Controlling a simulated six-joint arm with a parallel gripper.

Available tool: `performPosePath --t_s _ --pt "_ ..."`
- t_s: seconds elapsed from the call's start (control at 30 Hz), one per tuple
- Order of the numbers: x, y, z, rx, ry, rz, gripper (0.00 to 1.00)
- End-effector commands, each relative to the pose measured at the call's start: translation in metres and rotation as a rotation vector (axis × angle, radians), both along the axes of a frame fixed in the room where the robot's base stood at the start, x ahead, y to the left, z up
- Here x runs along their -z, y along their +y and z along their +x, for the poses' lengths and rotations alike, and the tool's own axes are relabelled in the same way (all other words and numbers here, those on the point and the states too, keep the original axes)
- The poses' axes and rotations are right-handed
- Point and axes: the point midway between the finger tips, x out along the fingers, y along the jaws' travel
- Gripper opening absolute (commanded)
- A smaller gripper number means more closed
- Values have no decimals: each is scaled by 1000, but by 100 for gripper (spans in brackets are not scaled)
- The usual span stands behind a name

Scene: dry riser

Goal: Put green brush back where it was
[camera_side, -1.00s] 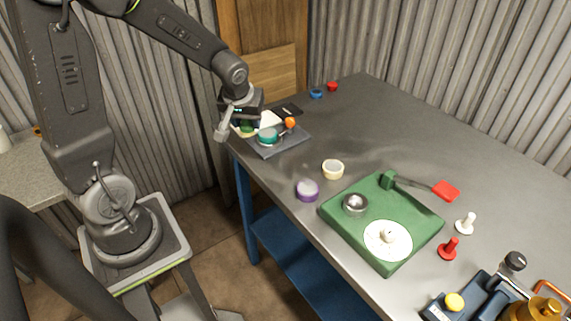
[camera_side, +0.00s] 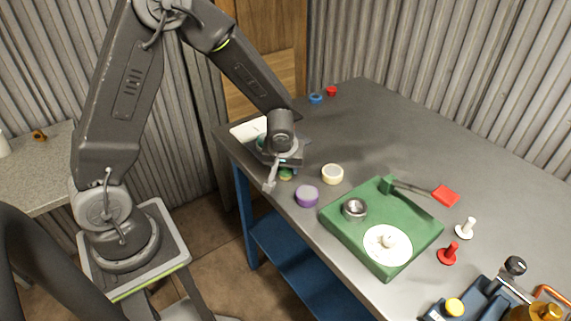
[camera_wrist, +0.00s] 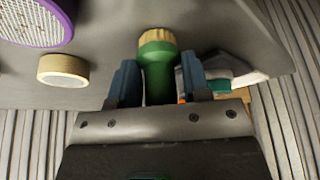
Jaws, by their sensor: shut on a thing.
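The green brush (camera_wrist: 158,82) stands between the two fingers of my gripper (camera_wrist: 157,88) in the wrist view, with its tan tip pointing away from the gripper. The gripper is shut on its green body. In the side view my gripper (camera_side: 284,165) is low over the left part of the table, left of the cream ring and purple-rimmed piece. Only a small green part of the brush (camera_side: 286,175) shows below it. I cannot tell whether the brush touches the table.
A purple-rimmed round piece (camera_side: 307,196) and a cream ring (camera_side: 332,174) are close on the right. A green tray (camera_side: 340,222) with a metal cup and white disc lies beyond them. A white pad (camera_side: 248,130) lies at the left edge. The table's far middle is clear.

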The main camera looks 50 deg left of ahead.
Motion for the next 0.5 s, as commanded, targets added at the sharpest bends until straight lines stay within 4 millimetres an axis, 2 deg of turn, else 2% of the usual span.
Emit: performPosePath --t_s 0.33,0.37,0.5 --pt "3 0 0 2 0 1 20" --pt "3 0 0 2 0 1 46" --pt "3 0 0 1 0 1 60"
